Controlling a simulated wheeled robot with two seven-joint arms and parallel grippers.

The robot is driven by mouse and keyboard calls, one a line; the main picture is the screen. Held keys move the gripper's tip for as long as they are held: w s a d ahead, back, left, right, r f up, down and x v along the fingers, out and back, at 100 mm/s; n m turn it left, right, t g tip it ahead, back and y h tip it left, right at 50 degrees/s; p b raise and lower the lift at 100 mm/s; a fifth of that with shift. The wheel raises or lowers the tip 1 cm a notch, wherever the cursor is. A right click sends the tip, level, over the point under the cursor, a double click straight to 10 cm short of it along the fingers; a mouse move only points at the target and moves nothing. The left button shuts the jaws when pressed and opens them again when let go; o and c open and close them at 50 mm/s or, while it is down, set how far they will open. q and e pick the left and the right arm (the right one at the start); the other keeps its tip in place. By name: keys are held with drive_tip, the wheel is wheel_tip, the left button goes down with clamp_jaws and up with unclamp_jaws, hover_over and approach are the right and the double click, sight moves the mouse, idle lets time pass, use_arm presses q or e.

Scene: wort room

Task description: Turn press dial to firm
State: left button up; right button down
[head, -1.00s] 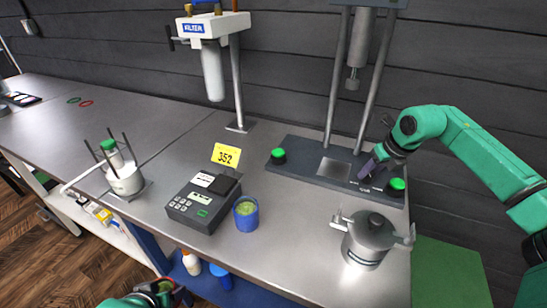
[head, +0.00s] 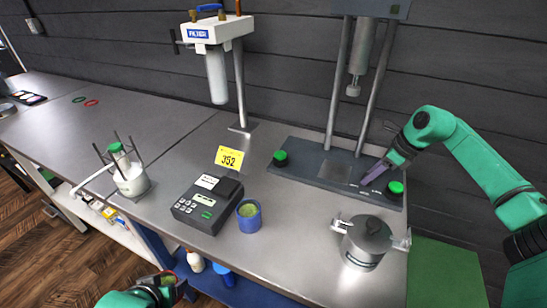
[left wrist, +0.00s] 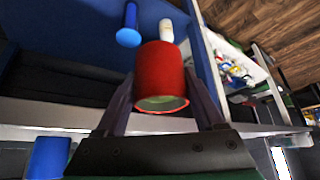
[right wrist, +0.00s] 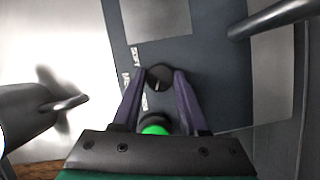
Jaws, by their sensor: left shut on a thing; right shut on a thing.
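The press (head: 335,172) has a dark base with a green button at each end and a small black dial (right wrist: 159,77) between printed labels. The labels are too blurred to read fully. My right gripper (right wrist: 159,80) has its purple fingers closed on the dial's two sides; in the head view the fingers (head: 372,175) hide the dial. A light mark shows on the dial, but I cannot tell which label it faces. My left gripper (left wrist: 160,100) is shut on a red cup (left wrist: 161,75), below the bench's front edge.
A lidded metal pot (head: 366,240) stands in front of the press. A blue cup (head: 249,217) and a grey meter (head: 207,203) stand to its left, near the yellow 352 sign (head: 229,157). A green button (right wrist: 154,126) lies just below the right fingers.

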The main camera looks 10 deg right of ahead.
idle(0.4)
drive_tip(key=shift+c, duration=2.2)
unclamp_jaws()
drive_tip(key=shift+r, duration=0.1)
drive_tip(key=v, duration=1.1)
drive_tip(key=shift+r, duration=0.4)
drive_tip(key=shift+s+d, duration=0.1)
drive_tip(key=shift+d, duration=0.05)
